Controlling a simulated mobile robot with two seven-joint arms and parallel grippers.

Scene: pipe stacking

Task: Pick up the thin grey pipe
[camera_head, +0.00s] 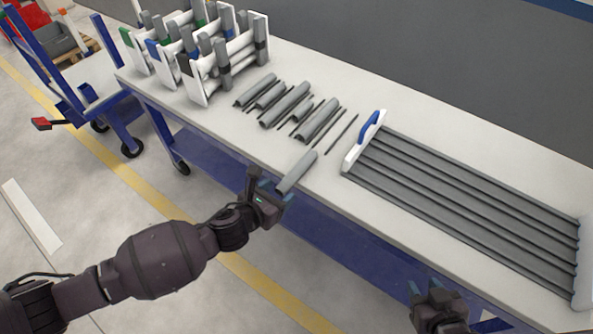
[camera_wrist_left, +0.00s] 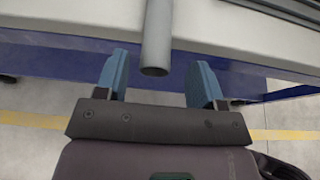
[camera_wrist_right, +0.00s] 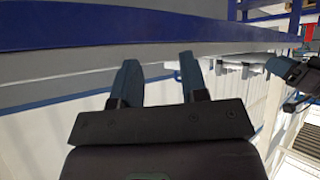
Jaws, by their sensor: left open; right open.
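A grey pipe (camera_head: 297,172) lies at the table's front edge, apart from the others. In the left wrist view, the end of this pipe (camera_wrist_left: 157,35) reaches between the fingers of my left gripper (camera_wrist_left: 160,70). The left gripper (camera_head: 270,188) is open, with a gap on both sides of the pipe. A thinner dark grey rod (camera_head: 341,134) lies farther back on the table. My right gripper (camera_head: 438,290) is open and empty in front of the table; its empty fingers show in the right wrist view (camera_wrist_right: 160,65).
Several thick and thin pipes (camera_head: 285,104) lie in a group on the table (camera_head: 225,140). White racks (camera_head: 205,80) with pipes stand at the back left. A rack with a white end piece (camera_head: 352,158) and long grey rails lies at the right. A blue cart (camera_head: 95,95) stands at the left.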

